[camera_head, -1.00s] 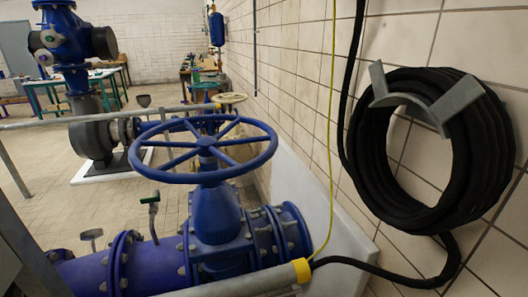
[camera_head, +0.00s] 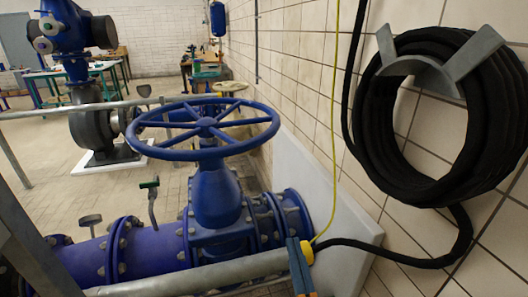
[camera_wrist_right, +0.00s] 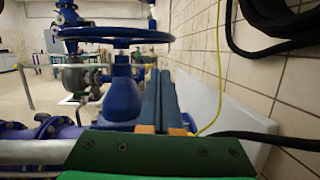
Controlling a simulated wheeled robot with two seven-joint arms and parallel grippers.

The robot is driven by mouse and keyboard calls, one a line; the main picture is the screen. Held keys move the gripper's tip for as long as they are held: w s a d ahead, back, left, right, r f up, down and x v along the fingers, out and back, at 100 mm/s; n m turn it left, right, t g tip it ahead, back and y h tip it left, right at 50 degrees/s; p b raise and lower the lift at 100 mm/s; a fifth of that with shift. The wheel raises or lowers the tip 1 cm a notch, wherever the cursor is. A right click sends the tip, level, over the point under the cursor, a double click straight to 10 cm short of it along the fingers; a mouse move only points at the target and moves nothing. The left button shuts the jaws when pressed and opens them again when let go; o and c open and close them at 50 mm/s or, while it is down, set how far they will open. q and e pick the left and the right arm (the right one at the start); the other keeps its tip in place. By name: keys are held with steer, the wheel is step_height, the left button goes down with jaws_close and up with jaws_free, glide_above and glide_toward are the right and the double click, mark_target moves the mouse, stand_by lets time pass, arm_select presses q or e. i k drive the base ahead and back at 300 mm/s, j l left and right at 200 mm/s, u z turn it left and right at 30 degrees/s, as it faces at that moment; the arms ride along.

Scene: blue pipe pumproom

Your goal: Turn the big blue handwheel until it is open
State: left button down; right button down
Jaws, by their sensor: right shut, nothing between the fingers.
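The big blue handwheel (camera_head: 207,127) lies level on top of the blue valve body (camera_head: 216,198), in the middle of the head view. In the right wrist view the wheel (camera_wrist_right: 115,33) is ahead and to the upper left, seen nearly edge-on. My right gripper (camera_head: 299,248) is at the bottom of the head view, below and to the right of the wheel, apart from it. Its fingers (camera_wrist_right: 160,95) are together and empty, pointing forward in the right wrist view. My left gripper is not in view.
A grey rail (camera_head: 190,276) with a yellow end crosses low in front of the valve. A coiled black hose (camera_head: 385,130) hangs on the tiled wall at the right. The floor between is bare.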

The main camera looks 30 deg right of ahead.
mark_target(206, 127)
steer(key=i+l, duration=0.3)
steer(key=i, duration=0.15)
steer(key=i+l, duration=0.3)
steer(key=i, duration=0.15)
